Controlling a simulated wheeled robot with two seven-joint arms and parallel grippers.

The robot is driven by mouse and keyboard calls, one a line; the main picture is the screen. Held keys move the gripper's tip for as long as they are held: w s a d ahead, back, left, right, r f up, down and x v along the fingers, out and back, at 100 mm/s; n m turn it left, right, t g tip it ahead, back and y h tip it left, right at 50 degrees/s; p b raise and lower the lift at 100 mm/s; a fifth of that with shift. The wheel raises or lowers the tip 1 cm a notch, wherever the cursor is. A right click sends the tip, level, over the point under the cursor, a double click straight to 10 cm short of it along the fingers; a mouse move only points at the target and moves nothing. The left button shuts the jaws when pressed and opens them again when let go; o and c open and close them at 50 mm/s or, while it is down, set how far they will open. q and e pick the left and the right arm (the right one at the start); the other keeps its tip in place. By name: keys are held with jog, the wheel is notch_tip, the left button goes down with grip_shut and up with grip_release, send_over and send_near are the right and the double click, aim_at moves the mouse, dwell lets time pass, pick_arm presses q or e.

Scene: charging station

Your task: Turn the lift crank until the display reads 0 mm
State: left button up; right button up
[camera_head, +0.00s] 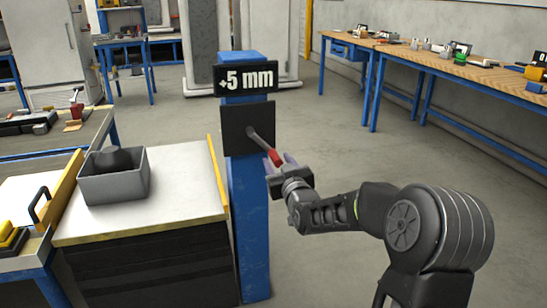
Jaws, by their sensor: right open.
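The display (246,78) on top of the blue post (250,200) reads +5 mm. Below it, a dark plate (236,130) carries the lift crank (261,142), a grey rod slanting down to the right with a red handle (274,158) at its end. My right gripper (287,163) is at the red handle, its fingers open. The fingers are small and partly hidden, so I cannot tell whether they touch the handle. My left gripper is not in view.
A grey bin (113,187) with a dark object inside stands on the pale-topped platform (180,208) left of the post. Yellow rails edge the platform. A workbench (400,54) with several items runs along the right wall.

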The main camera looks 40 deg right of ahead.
aim_at(274, 155)
jog(key=x, duration=0.4)
jog(key=shift+w, duration=0.2)
jog(key=shift+c, duration=0.4)
jog(key=shift+d, duration=0.1)
jog(key=c, duration=0.9)
grip_shut()
jog(key=shift+d, duration=0.1)
